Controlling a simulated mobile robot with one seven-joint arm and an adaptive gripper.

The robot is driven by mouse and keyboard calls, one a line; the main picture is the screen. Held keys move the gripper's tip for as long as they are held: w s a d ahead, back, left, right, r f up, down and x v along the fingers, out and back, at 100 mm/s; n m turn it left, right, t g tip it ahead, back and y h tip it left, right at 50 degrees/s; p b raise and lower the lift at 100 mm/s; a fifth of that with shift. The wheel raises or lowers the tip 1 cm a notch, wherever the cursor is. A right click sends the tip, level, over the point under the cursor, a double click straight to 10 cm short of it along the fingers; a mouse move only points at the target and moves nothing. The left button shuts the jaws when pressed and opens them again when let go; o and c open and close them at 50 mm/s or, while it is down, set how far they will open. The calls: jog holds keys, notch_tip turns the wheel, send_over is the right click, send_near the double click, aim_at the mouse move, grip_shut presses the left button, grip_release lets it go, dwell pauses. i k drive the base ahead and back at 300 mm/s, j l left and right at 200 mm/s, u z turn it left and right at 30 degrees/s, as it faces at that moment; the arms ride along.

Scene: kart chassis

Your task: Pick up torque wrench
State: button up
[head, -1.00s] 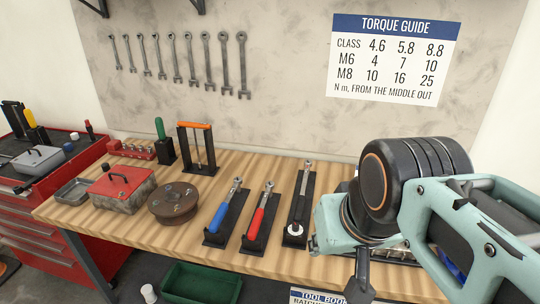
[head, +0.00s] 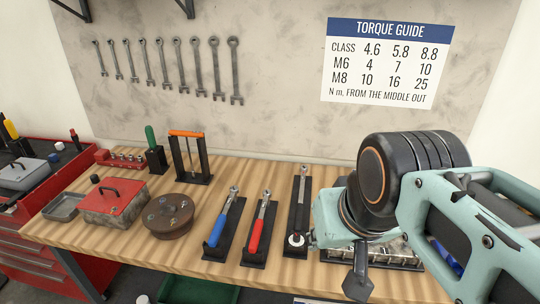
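Three wrench-like tools lie in dark holders side by side on the wooden bench. The rightmost is a long dark tool (head: 300,205) with a pale ring at its near end, and it looks most like the torque wrench. The others are a blue-handled ratchet (head: 218,231) and a red-handled ratchet (head: 257,236). My gripper (head: 359,283) is at the lower right, to the right of and nearer than the dark tool, apart from it in the picture. Only a dark finger part shows below my arm, so whether it is open or shut is hidden.
A brown round part (head: 169,217), a red-lidded box (head: 113,200) and an orange-topped stand (head: 187,134) are on the bench's left. A socket tray (head: 385,254) is partly behind my arm. Several spanners (head: 197,68) hang on the wall. A red cabinet (head: 50,248) stands left.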

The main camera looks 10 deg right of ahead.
aim_at(298, 225)
jog(key=i, duration=0.3)
jog(key=k, duration=0.7)
jog(key=z, duration=0.7)
jog(key=i+j+z, duration=0.15)
jog(key=i, duration=0.2)
jog(key=i+j+z, duration=0.1)
jog(key=i+j, duration=0.15)
jog(key=i+l+u, duration=0.2)
